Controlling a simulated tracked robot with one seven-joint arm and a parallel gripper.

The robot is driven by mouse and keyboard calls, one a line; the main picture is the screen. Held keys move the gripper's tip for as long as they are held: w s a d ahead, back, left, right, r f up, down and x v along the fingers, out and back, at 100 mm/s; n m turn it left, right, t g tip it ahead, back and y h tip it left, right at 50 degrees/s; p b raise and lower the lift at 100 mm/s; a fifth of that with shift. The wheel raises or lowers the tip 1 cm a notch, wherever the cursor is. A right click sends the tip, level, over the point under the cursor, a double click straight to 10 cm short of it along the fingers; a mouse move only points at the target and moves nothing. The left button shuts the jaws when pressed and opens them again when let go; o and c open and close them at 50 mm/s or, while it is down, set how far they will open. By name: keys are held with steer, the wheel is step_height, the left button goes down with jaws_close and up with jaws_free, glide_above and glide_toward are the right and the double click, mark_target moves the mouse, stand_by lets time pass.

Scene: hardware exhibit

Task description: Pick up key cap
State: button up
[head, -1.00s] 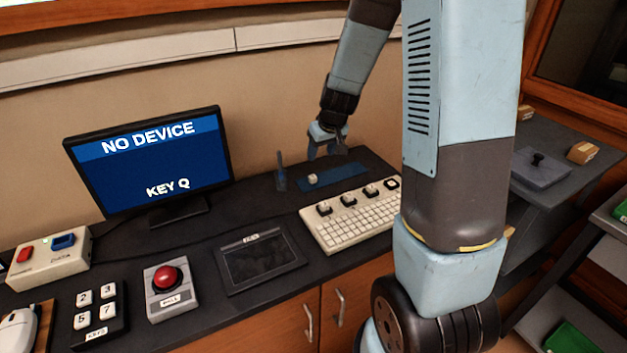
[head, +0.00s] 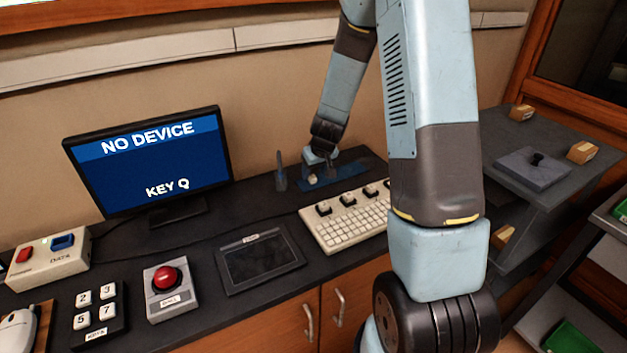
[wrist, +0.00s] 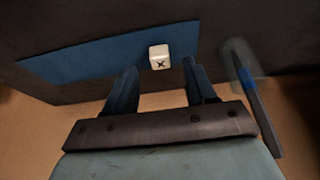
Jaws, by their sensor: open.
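A small white key cap (wrist: 160,57) marked X lies on a blue mat (wrist: 85,55) in the wrist view. In the head view the key cap (head: 312,179) shows small beside my gripper (head: 322,170), on the blue mat (head: 352,182) at the back of the desk. In the wrist view my gripper (wrist: 160,82) is open and empty. I cannot tell the exact height of the fingers above the mat.
A thin upright tool with a blue band (wrist: 245,80) stands right of the fingers in the wrist view; it is left of my gripper in the head view (head: 281,172). A white keyboard (head: 345,222) with raised black switches lies in front. A monitor (head: 150,160) stands left.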

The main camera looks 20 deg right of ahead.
mark_target(312, 179)
steer(key=shift+x, duration=1.3)
steer(key=shift+c, duration=0.2)
jaws_close()
